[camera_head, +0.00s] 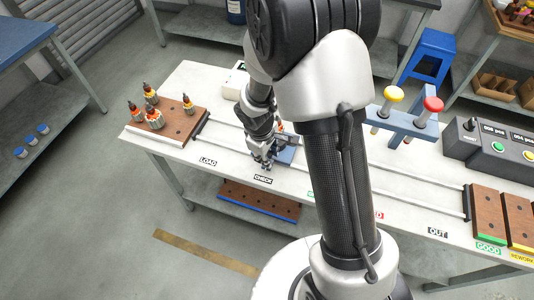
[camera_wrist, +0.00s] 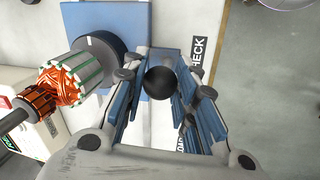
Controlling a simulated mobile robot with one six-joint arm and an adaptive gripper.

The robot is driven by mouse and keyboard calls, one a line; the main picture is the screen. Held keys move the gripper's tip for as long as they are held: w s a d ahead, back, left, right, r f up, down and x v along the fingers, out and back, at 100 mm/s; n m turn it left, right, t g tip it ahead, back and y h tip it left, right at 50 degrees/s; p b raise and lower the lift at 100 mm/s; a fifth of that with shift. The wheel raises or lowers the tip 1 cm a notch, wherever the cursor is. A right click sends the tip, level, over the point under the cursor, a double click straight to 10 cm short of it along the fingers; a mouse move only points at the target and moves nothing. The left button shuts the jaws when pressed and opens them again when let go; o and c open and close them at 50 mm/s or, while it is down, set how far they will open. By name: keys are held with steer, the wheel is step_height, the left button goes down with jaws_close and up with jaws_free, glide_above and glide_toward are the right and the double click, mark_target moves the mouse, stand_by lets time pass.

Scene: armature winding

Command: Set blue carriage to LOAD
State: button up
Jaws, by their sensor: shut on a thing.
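The blue carriage (camera_head: 287,156) sits on the rails of the white bench, beside the CHECK label (camera_head: 263,179). The arm hides part of it. In the wrist view its blue plate (camera_wrist: 125,20) carries a dark round holder (camera_wrist: 101,47) with a copper-wound armature (camera_wrist: 72,82). My gripper (camera_head: 266,163) is low at the carriage's front side. In the wrist view its fingers (camera_wrist: 160,88) are shut around a black ball knob (camera_wrist: 161,79) beside the plate. The LOAD label (camera_head: 208,161) is on the bench, left of the carriage.
A wooden block (camera_head: 183,122) with several armatures stands at the bench's left end. The rails between it and the carriage look clear. A blue stand with yellow and red knobs (camera_head: 408,118) and a button box (camera_head: 497,143) are to the right.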

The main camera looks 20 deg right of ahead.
jaws_close()
